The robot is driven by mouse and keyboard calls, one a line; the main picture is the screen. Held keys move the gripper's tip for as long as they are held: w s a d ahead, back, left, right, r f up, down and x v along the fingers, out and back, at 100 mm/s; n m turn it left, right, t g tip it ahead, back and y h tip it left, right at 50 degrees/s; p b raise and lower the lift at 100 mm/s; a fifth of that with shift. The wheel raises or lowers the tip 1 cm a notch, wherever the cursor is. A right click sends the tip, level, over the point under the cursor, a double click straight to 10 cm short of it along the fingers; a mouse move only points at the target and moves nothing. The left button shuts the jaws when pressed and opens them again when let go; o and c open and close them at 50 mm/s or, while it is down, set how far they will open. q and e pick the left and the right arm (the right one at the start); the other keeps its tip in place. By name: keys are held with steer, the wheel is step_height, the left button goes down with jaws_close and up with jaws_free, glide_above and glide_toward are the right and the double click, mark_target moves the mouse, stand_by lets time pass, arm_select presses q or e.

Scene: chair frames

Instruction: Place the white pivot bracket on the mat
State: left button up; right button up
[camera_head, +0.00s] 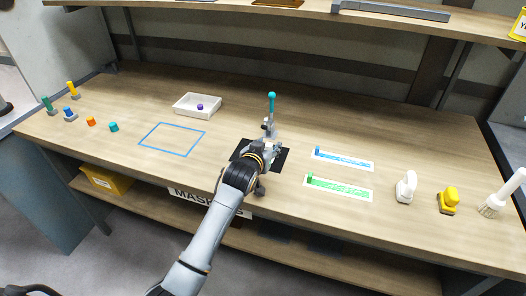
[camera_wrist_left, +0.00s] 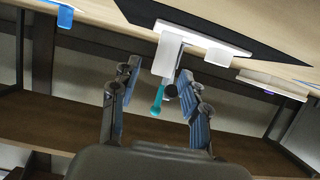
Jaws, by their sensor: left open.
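The white pivot bracket (camera_wrist_left: 205,40), with a pale plate, an upright block and a teal-knobbed rod, shows in the left wrist view. In the head view the bracket (camera_head: 268,128) stands at the far side of the black mat (camera_head: 284,155), its teal knob up. The black mat (camera_wrist_left: 150,12) is also at the top of the wrist view. My left gripper (camera_head: 266,150) is over the mat and hides most of it and the bracket's lower part. In the wrist view the gripper (camera_wrist_left: 157,74) is open, with the upright block between or just beyond its fingertips. My right gripper is not in view.
A white tray (camera_head: 187,111) with a purple piece and a blue outline (camera_head: 160,150) lie to the left. Blue (camera_head: 350,162) and green (camera_head: 345,190) strips, a white clamp-like piece (camera_head: 405,188), a yellow piece (camera_head: 448,201) and a brush (camera_head: 495,205) are to the right. A shelf (camera_head: 220,12) overhangs the back.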

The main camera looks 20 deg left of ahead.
arm_select(q)
steer(key=v, duration=1.2)
